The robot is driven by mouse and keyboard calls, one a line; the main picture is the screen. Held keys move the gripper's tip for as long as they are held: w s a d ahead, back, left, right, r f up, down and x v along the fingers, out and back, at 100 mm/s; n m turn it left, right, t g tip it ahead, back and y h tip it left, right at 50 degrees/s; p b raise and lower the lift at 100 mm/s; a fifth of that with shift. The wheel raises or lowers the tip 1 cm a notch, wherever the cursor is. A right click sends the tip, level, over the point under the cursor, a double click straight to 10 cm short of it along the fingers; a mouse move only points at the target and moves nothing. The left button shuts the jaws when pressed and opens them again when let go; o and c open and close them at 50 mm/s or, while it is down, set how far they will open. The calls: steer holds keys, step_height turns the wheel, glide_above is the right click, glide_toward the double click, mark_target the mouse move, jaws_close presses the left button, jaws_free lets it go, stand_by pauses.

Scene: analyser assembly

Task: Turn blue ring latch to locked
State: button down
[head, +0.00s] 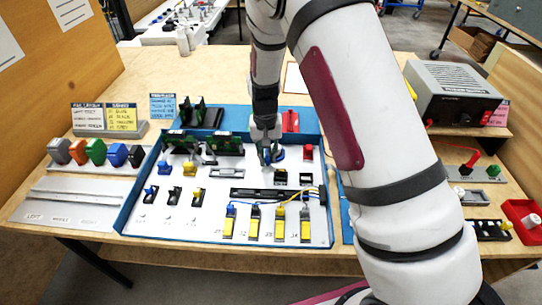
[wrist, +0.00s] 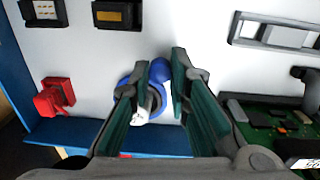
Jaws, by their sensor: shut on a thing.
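The blue ring latch (head: 279,154) sits on the white panel of the blue-rimmed tray, near its back edge. In the wrist view its blue handle (wrist: 160,71) shows between the finger pads, with part of the ring around a white and dark centre. My gripper (head: 265,151) points down at the latch. In the wrist view the two green-padded fingers (wrist: 154,88) are on either side of the latch handle, shut on it. The fingers hide part of the ring, and I cannot read any lock mark.
A red part (wrist: 54,96) and the blue tray wall (wrist: 85,136) are close by on the left in the wrist view. A green circuit board (wrist: 265,118) is on the right. Coloured connectors (head: 97,152) stand at left, and a grey power unit (head: 455,92) stands at right.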

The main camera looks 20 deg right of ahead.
steer(key=shift+w+a+m, duration=0.2)
steer(key=shift+w+m, duration=0.05)
steer(key=shift+m, duration=0.45)
steer(key=shift+w, duration=0.1)
steer(key=c, duration=1.8)
jaws_free()
steer(key=r, duration=1.2)
steer(key=shift+a, duration=0.2)
